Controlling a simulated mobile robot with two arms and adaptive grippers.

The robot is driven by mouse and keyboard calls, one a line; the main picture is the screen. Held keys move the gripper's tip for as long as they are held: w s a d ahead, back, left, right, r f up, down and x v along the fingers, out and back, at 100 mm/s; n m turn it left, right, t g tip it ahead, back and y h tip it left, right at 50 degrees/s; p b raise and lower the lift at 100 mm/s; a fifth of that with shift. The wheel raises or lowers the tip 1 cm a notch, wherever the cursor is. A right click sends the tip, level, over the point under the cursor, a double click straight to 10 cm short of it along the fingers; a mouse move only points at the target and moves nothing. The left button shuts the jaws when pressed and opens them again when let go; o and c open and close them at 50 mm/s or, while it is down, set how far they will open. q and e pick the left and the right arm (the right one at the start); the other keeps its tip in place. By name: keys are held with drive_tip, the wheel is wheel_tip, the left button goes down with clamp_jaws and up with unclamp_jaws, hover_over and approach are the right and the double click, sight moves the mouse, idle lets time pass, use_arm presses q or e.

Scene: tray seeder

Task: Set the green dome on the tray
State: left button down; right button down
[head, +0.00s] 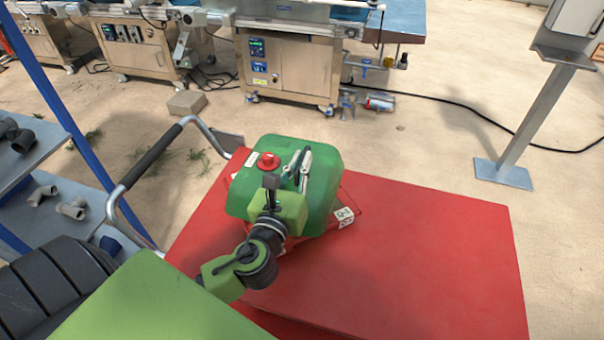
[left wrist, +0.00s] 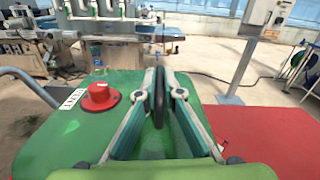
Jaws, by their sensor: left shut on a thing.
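The green dome (head: 325,180), a rounded box-like cover with a red knob (head: 267,161) and a white label, is over the left part of the red cart top. It also fills the lower left of the left wrist view (left wrist: 60,135). My left gripper (head: 299,166) is over the dome's top. In the left wrist view its fingers (left wrist: 160,82) are closed around a dark upright grip on the dome. A thin red frame (head: 357,200), perhaps the tray, shows around the dome's lower edge. The dome hides most of it, and I cannot tell whether they touch. My right gripper is out of view.
The red cart top (head: 430,245) is bare to the right. A white marked block (head: 344,214) sits by the dome's right edge. The cart's handle (head: 150,157) rises at left, near a blue shelf with grey pipe fittings. Steel machines stand behind; a grey post (head: 530,110) stands right.

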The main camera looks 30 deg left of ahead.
sight(298, 184)
use_arm(q)
drive_tip(key=f, duration=0.3)
drive_tip(key=shift+w+f, duration=0.3)
drive_tip(key=shift+f, duration=0.05)
drive_tip(key=c, duration=2.3)
unclamp_jaws()
drive_tip(key=shift+o, duration=0.6)
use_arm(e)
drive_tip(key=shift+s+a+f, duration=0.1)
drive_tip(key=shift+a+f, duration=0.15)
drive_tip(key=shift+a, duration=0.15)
